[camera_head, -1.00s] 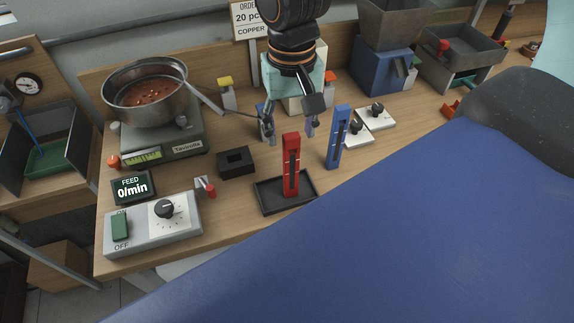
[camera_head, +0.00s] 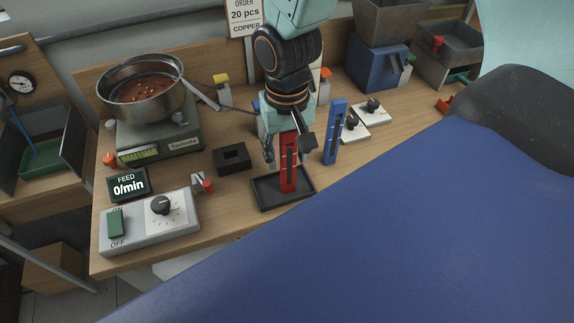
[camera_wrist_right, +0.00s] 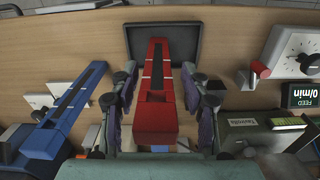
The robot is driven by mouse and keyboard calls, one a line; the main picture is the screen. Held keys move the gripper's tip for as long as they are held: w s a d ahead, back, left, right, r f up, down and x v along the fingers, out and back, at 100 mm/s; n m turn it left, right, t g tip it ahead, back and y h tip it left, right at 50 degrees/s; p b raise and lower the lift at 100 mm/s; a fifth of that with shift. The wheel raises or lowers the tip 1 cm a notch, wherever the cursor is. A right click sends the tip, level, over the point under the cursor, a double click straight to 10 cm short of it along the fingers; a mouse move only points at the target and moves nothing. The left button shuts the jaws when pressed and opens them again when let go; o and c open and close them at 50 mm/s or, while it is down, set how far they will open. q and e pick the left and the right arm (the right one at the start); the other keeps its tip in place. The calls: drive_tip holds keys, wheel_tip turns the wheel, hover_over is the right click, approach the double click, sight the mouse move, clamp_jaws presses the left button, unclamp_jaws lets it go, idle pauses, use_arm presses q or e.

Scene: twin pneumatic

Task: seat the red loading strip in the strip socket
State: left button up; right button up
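The red loading strip (camera_head: 288,170) stands upright in a shallow black tray (camera_head: 306,192) in the head view. My right gripper (camera_head: 287,152) is lowered around its upper part. In the right wrist view the red strip (camera_wrist_right: 156,104) lies between the two open fingers of my right gripper (camera_wrist_right: 157,95), with a gap visible on each side. A black block with a square opening (camera_head: 233,158), which looks like the strip socket, sits empty left of the tray. My left gripper is not in view.
A blue strip (camera_head: 335,132) stands right of the red one, close to my right gripper. A scale with a metal pan (camera_head: 143,92) is at the left. A control box (camera_head: 150,222) is at the front left. White knob plates (camera_head: 366,118) lie behind the blue strip.

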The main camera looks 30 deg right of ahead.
drive_tip(key=shift+w+d+f, duration=0.1)
drive_tip(key=shift+d, duration=0.05)
drive_tip(key=c, duration=0.3)
drive_tip(key=shift+d, duration=0.15)
drive_tip(key=c, duration=0.3)
drive_tip(key=shift+a, duration=0.2)
clamp_jaws()
drive_tip(key=shift+d, duration=0.15)
